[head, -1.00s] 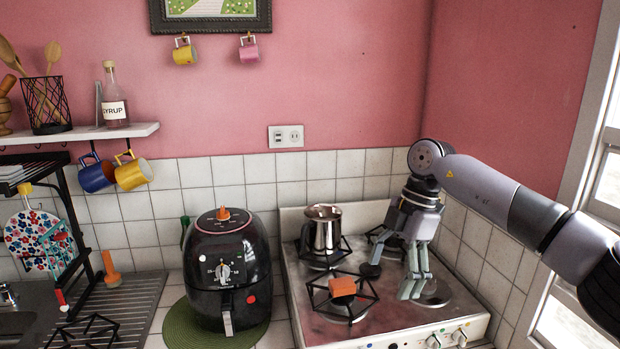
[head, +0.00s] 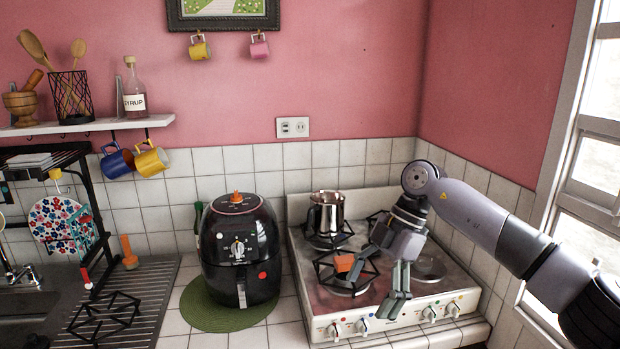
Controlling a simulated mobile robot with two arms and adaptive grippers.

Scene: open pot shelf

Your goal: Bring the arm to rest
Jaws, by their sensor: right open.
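My right gripper (head: 385,284) hangs fingers-down over the front right part of the stove (head: 320,304). Its fingers are open and I see nothing between them. The arm comes in from the right side. A small orange block (head: 344,263) sits on the front left burner grate, just left of the gripper and apart from it as far as I can see. My left gripper is not in view.
A metal pot (head: 326,216) stands on the back left burner. A black air fryer (head: 239,250) stands on a green round mat (head: 194,310) left of the stove. A dish rack (head: 85,210) and a black grate (head: 104,318) are at the left. A window (head: 590,170) is at the right.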

